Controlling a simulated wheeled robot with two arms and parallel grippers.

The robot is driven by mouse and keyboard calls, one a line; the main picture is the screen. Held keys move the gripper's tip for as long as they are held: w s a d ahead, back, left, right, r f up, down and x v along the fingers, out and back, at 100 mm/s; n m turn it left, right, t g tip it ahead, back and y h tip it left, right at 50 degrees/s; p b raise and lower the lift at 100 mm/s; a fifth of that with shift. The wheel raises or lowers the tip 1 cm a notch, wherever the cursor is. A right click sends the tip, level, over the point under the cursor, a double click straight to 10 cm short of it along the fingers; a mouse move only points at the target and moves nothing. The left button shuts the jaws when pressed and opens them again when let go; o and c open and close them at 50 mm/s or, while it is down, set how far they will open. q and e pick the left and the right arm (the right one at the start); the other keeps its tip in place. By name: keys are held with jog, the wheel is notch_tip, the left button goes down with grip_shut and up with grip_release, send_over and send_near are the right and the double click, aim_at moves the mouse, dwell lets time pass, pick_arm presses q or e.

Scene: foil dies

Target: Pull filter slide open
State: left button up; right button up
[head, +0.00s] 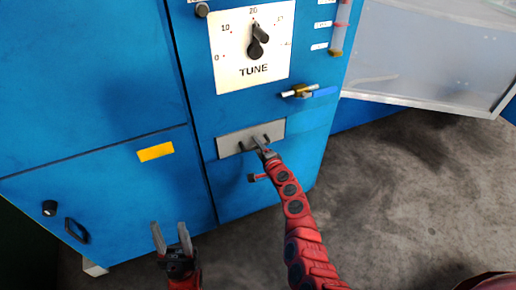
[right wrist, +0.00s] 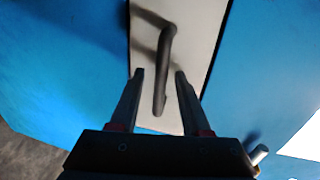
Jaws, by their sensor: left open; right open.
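The filter slide appears to be the grey plate (head: 228,147) set in the front of the blue machine, below the TUNE dial. In the right wrist view the plate (right wrist: 200,30) carries a dark bar handle (right wrist: 168,55). My right gripper (head: 261,142) is at the plate and hides part of the handle in the head view. In the right wrist view its two open fingers (right wrist: 159,75) stand on either side of the handle's end, with gaps visible. My left gripper (head: 170,230) is open and empty, low in front of the machine.
A TUNE dial (head: 251,46) with a black pointer sits above the plate. A lower-left blue door has a dark handle (head: 76,230). Open concrete floor (head: 410,190) lies to the right.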

grip_shut()
dwell(1.5)
